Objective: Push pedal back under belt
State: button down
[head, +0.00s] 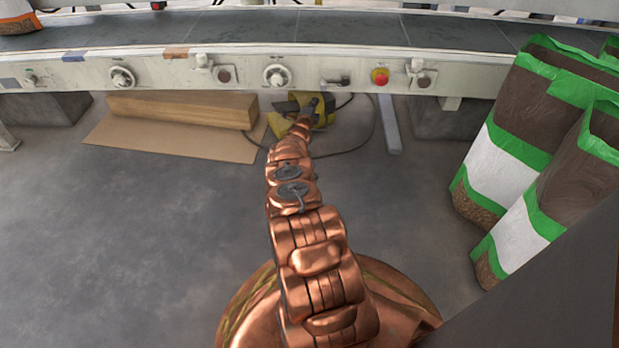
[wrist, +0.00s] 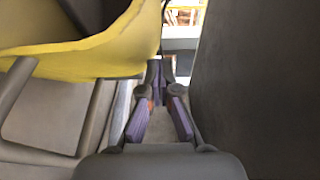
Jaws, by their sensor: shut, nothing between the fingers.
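The yellow foot pedal (head: 284,105) with dark parts sits on the floor beneath the front edge of the conveyor belt. My copper arm reaches forward to it and covers part of it. My gripper (wrist: 160,75) is shut and empty. In the wrist view, the pedal's yellow cover (wrist: 85,57) fills the upper left, close beside the fingers. I cannot tell whether the fingertips touch the pedal.
The belt frame (head: 150,70) with knobs and a red stop button (head: 379,76) runs above. Flat cardboard (head: 170,139) and a brown block (head: 180,109) lie left. A cable (head: 368,130) loops near the pedal. Filled bags (head: 525,150) stand right.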

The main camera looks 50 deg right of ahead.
jog(key=shift+s+d, duration=0.1)
jog(key=shift+s, duration=0.05)
jog(key=shift+s, duration=0.1)
